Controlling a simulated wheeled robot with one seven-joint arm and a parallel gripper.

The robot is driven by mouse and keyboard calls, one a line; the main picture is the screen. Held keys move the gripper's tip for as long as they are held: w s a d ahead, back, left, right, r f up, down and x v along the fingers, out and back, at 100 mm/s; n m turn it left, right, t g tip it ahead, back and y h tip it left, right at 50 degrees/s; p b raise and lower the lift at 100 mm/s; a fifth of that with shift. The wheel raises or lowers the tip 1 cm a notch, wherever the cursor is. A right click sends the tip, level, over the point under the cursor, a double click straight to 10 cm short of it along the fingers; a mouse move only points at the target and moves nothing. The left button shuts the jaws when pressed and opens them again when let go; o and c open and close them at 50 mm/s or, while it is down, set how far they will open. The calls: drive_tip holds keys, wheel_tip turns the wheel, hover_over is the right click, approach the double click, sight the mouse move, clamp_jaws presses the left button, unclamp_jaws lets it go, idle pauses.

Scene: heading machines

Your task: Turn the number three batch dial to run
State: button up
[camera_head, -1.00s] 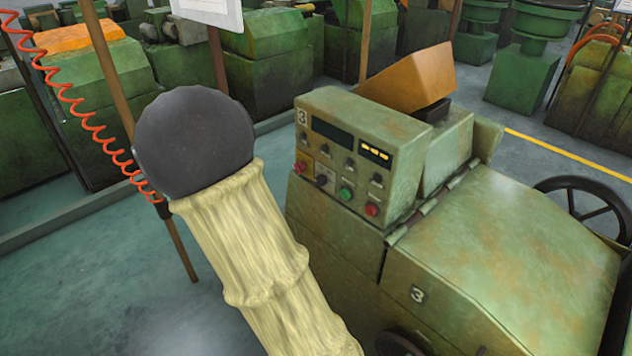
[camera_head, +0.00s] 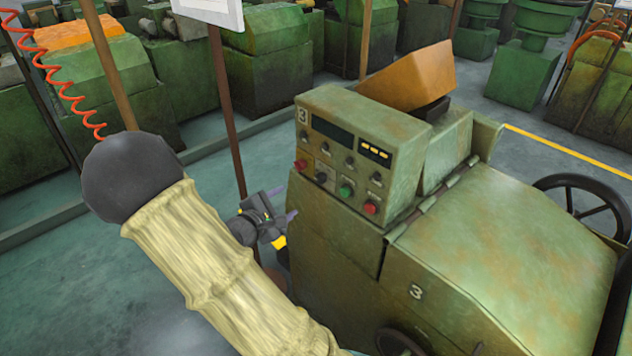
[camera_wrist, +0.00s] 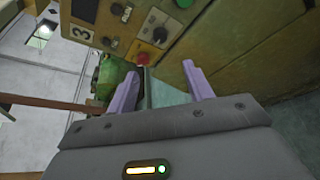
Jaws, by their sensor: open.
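The number three machine's control panel (camera_head: 335,165) faces my gripper side, with a "3" plate at its upper left. In its lower row a black dial (camera_head: 322,178) on a pale plate sits between a red button (camera_head: 301,165) and a green button (camera_head: 346,191). In the wrist view that dial (camera_wrist: 160,35) shows beyond the fingers, near the red button (camera_wrist: 142,58). Its labels are too small to read. My gripper (camera_head: 284,203) is open and empty, left of and below the panel, apart from it. Its two purple fingers show in the wrist view (camera_wrist: 160,70).
Several black knobs (camera_head: 349,161) line the panel's upper row. A second red button (camera_head: 371,207) is at lower right. A brown post (camera_head: 229,110) stands behind my gripper. A handwheel (camera_head: 583,208) is at the right. Open floor lies left of the machine.

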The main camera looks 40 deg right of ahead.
sight(318, 180)
drive_tip(key=x, duration=0.8)
drive_tip(key=p+x, duration=0.1)
drive_tip(key=x, duration=0.7)
drive_tip(key=shift+s+d+r, duration=0.1)
drive_tip(key=shift+s+d, duration=0.1)
drive_tip(key=shift+w+d+f, duration=0.2)
drive_tip(key=shift+w+d, duration=0.05)
drive_tip(key=shift+d, duration=0.15)
drive_tip(key=c, duration=1)
